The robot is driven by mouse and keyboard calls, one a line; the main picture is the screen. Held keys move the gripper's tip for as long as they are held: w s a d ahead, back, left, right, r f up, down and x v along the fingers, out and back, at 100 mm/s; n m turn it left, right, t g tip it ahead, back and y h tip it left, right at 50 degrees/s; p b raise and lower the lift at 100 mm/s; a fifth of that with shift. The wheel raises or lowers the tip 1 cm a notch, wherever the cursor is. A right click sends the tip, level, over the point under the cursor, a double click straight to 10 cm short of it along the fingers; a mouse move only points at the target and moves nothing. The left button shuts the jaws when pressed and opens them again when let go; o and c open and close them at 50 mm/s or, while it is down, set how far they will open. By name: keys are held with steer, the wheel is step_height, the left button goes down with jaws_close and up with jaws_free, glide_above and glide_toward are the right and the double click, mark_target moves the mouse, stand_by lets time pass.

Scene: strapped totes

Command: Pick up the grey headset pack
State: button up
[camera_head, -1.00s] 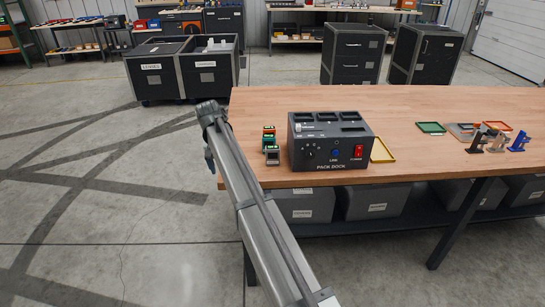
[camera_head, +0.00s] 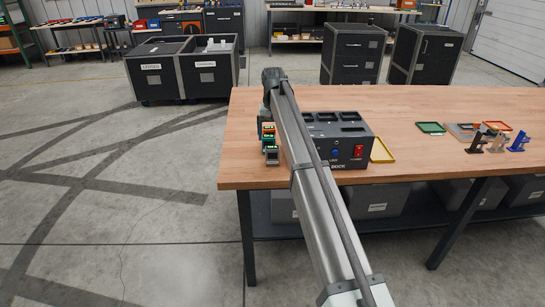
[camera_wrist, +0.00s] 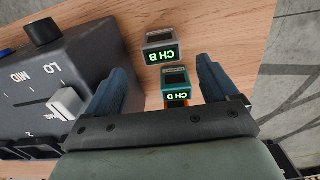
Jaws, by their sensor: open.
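The grey headset pack (camera_wrist: 160,41) shows a green "CH B" label in the wrist view. It lies on the wooden bench just ahead of my fingers. In the head view the grey pack (camera_head: 271,157) is the nearest of a short row left of the dock. My gripper (camera_wrist: 162,70) is open and empty above the row, one dark blue finger on each side. A teal pack (camera_wrist: 175,78) labelled "CH D" lies between the fingers. An orange pack (camera_wrist: 178,103) beyond it is mostly hidden by my gripper body.
The black pack dock (camera_head: 352,152) stands right of the packs, close beside my left finger in the wrist view. Its slider (camera_wrist: 66,103) and knob (camera_wrist: 42,32) stick up. Yellow (camera_head: 382,150) and green (camera_head: 431,128) trays lie further right. The bench (camera_head: 300,98) is clear behind the dock.

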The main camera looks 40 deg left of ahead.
mark_target(272, 147)
step_height(272, 147, down, 9)
steer(key=shift+s+a+f, duration=0.1)
stand_by(0.5)
